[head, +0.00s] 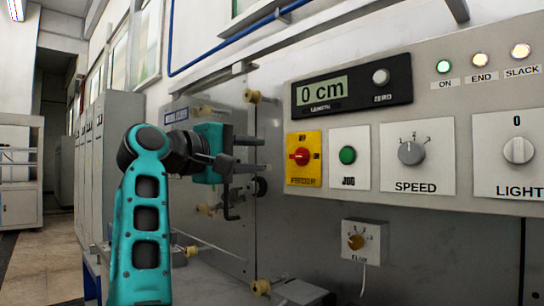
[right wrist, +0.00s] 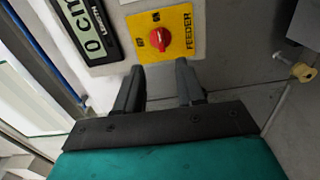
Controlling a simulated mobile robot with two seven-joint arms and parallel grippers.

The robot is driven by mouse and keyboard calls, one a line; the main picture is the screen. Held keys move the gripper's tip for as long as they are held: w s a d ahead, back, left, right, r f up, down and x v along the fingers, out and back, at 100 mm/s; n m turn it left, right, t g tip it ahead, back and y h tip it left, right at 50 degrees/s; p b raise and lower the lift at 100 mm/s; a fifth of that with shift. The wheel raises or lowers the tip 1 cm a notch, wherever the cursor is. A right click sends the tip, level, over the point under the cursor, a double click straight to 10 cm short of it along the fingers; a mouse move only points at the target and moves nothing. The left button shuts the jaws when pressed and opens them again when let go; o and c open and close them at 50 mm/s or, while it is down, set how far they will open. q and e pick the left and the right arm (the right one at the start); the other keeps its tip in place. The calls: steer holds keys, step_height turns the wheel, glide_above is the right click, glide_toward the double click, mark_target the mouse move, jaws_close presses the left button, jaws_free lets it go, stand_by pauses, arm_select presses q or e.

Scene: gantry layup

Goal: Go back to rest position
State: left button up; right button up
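My right gripper (head: 262,155) is in front of the panel, to the left of the yellow FEEDER switch (head: 303,157). Its two dark fingers are parallel and apart, with nothing between them. In the right wrist view the open fingers (right wrist: 160,78) point toward the FEEDER switch (right wrist: 173,22) and its red knob (right wrist: 160,39). A gap appears to remain between the fingertips and the knob. My left gripper is not in view.
The grey control panel (head: 440,110) carries a display (head: 322,91) reading 0 cm, a green JOG button (head: 347,155), a SPEED dial (head: 411,152) and a LIGHT knob (head: 518,150). A small dial box (head: 364,242) sits below. Lockers (head: 97,160) and open floor are at left.

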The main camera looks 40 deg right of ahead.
steer(key=shift+s+a, duration=0.1)
steer(key=shift+a, duration=0.85)
